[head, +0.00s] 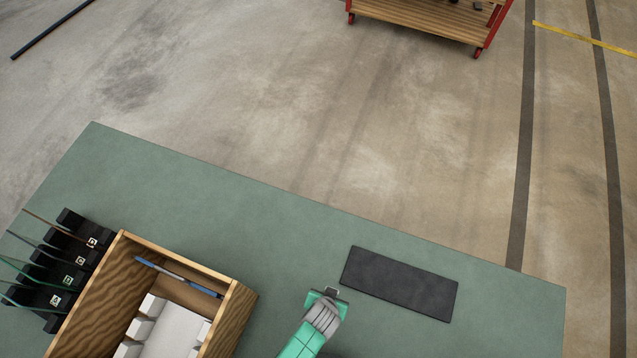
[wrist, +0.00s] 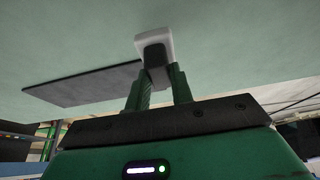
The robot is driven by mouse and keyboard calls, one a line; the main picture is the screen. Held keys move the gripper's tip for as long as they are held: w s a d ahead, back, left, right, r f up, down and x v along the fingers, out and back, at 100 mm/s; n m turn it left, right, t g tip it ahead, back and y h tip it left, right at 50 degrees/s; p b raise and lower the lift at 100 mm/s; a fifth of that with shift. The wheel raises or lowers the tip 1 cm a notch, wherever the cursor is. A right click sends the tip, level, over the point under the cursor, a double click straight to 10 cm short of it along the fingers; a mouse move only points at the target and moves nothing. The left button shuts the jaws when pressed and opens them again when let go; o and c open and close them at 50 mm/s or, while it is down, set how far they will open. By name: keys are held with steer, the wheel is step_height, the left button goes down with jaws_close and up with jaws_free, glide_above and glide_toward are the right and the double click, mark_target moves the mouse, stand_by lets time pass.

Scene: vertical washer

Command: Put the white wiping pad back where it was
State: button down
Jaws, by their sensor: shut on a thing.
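My gripper (head: 327,294) is over the green table, just left of the dark grey mat. In the wrist view my gripper (wrist: 158,88) is shut on a small white pad (wrist: 140,42) with a dark block on its near face. The fingers stand on both sides of it. The pad seems close to the green surface; I cannot tell whether it touches. In the head view the pad is mostly hidden by my gripper. Several white blocks (head: 143,328) sit inside the wooden box (head: 240,315) at the lower left.
The dark grey mat (head: 400,283) lies flat on the green table (head: 210,195). A blue-grey bar (head: 180,277) lies in the box. A black rack (head: 70,260) with several thin rods stands left of it. A red-framed cart (head: 415,20) stands beyond.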

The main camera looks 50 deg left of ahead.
steer(key=w+a+b, duration=0.2)
steer(key=a, duration=0.2)
steer(key=w+a+f+b, duration=0.1)
steer(key=w+a+b, duration=0.1)
steer(key=a, duration=0.2)
steer(key=w+a+b, duration=0.2)
steer(key=a, duration=0.2)
steer(key=shift+a+f, duration=0.15)
steer(key=shift+f, duration=0.1)
steer(key=shift+a+r, duration=0.1)
steer(key=shift+a, duration=0.05)
steer(key=shift+w+a+b, duration=0.2)
steer(key=shift+a+b, duration=0.05)
steer(key=shift+b, duration=0.2)
steer(key=f+b, duration=0.4)
steer(key=shift+w+a, duration=0.1)
steer(key=shift+a, duration=0.2)
steer(key=shift+d+r, duration=0.1)
steer(key=shift+r, duration=0.1)
steer(key=c, duration=1.2)
jaws_free()
steer(key=shift+c, duration=0.2)
steer(key=p+v, duration=0.6)
steer(key=v, duration=0.6)
steer(key=shift+w, duration=0.1)
